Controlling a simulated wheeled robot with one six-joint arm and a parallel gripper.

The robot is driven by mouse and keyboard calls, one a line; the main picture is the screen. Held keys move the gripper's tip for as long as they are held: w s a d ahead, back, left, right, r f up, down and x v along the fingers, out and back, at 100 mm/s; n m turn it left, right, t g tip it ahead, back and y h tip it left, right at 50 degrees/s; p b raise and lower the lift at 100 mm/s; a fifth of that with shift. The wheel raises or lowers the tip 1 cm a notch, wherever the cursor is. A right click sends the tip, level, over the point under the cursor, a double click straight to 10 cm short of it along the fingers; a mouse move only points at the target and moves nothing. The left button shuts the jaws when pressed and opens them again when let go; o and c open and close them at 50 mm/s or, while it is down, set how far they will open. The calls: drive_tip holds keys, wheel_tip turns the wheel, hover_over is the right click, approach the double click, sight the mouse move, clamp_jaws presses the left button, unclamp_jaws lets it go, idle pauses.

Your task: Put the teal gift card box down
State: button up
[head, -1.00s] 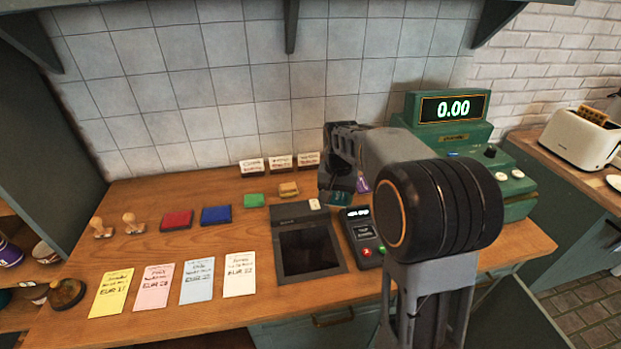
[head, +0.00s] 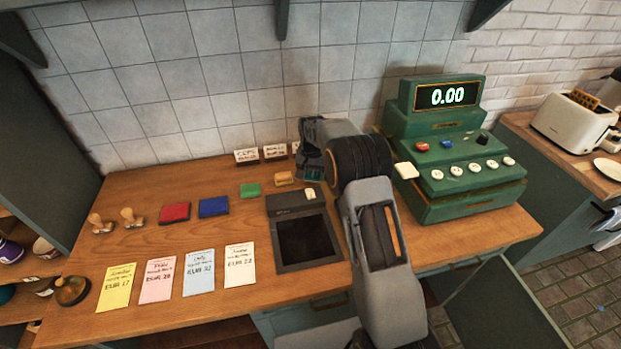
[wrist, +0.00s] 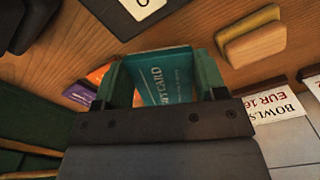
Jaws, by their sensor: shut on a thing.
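The teal gift card box (wrist: 168,78) sits between the two fingers of my gripper (wrist: 160,88) in the wrist view, with "CARD" lettering facing the camera. My gripper is shut on it. In the head view my gripper (head: 314,172) is over the back of the wooden counter (head: 150,260), behind the black tablet-like device (head: 307,240). The box is small and mostly hidden by the gripper there. I cannot tell whether it touches the counter.
Orange (wrist: 98,74) and purple (wrist: 80,95) boxes lie left of the fingers. A wooden-backed yellow block (wrist: 250,42) and a BOWLS price card (wrist: 275,105) are to the right. The green cash register (head: 460,165) stands right of my arm. Paper slips (head: 200,272) lie at front left.

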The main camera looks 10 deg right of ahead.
sight(311, 174)
drive_tip(key=shift+w+f, duration=0.35)
drive_tip(key=shift+f, duration=0.15)
drive_tip(key=shift+f+p, duration=0.4)
drive_tip(key=shift+f, duration=1.05)
drive_tip(key=shift+f, duration=0.15)
drive_tip(key=o, duration=0.9)
